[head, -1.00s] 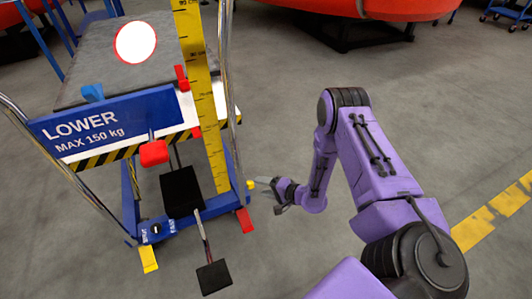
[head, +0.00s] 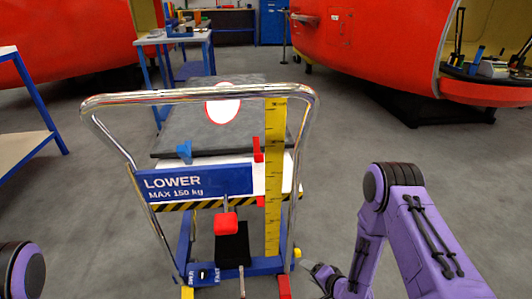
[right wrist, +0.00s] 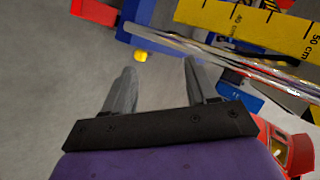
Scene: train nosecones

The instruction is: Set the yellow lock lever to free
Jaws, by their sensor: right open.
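A lift trolley with a blue frame stands in front of me. A flat yellow tab (head: 187,293) shows at its lower left, cut by the bottom edge of the head view. A flat red tab (head: 284,287) is at its lower right. A small yellow knob (head: 297,253) sits on the right side of the base, and also shows in the right wrist view (right wrist: 140,56). I cannot tell which yellow part is the lock lever. My right gripper (right wrist: 160,78) is open and empty, apart from the knob; it shows small in the head view (head: 323,274). My left gripper is out of view.
The trolley's chrome handle (head: 200,97) arches over its front. A red-knobbed lever (head: 226,223), black pedal (head: 232,244) and yellow ruler (head: 275,180) are on it. A blue-framed bench (head: 25,145) stands left.

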